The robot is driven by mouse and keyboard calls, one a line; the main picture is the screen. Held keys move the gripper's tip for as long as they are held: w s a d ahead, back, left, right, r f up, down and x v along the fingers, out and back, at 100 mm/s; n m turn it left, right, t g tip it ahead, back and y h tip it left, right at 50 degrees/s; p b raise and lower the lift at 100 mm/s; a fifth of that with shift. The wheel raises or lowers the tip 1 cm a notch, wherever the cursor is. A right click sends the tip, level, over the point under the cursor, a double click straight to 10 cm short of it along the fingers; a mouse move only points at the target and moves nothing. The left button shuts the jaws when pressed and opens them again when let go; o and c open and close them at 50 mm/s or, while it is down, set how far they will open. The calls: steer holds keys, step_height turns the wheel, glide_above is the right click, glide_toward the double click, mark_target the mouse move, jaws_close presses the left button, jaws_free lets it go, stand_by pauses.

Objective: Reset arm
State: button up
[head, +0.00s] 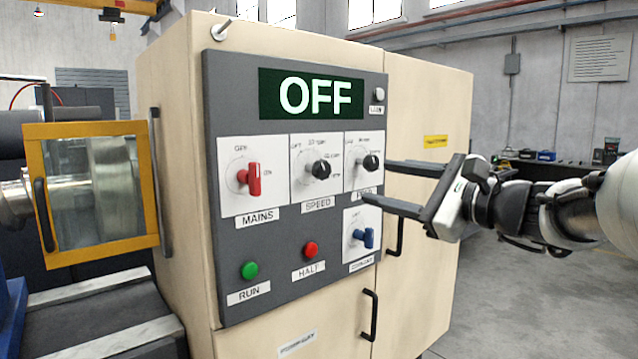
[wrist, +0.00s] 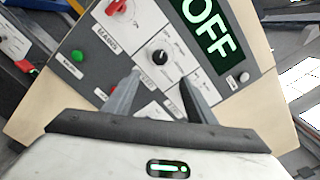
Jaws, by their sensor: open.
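My gripper (head: 374,182) is open and empty in the head view, its two long dark fingers pointing left at the right side of the grey control panel (head: 285,225). The fingertips overlap the panel's right edge near the feed knob (head: 368,162); I cannot tell whether they touch it. In the wrist view my gripper (wrist: 160,85) shows its fingers spread, with the black speed knob (wrist: 159,55) beyond them. The red mains knob (head: 249,179) and blue knob (head: 363,238) show on the panel. The display (head: 312,94) reads OFF.
The panel is on a beige cabinet (head: 420,90) with black handles (head: 369,315). A green RUN button (head: 249,270) and a red button (head: 310,249) sit low on the panel. A yellow-framed guard (head: 95,257) stands at left. Open floor (head: 540,300) lies at right.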

steer(key=s+a+f+n+g+h, duration=0.2)
steer(key=s+a+f+n+g, duration=0.25)
steer(key=s+f, duration=0.35)
steer(key=s+a+f+n+g+h, duration=0.1)
steer(key=s+a+f+n+g, duration=0.2)
steer(key=s+a+f+n, duration=0.3)
steer(key=s+d+f+n+g+h, duration=0.1)
steer(key=s+d+f+n+h, duration=0.6)
steer(key=s+f+n, duration=0.3)
step_height(320, 180, up, 23)
steer(key=d+p, duration=0.1)
steer(key=p, duration=2.2)
steer(key=shift+s+d+h+p, duration=0.25)
steer(key=shift+s+h+p, duration=0.05)
steer(key=shift+s+h, duration=0.15)
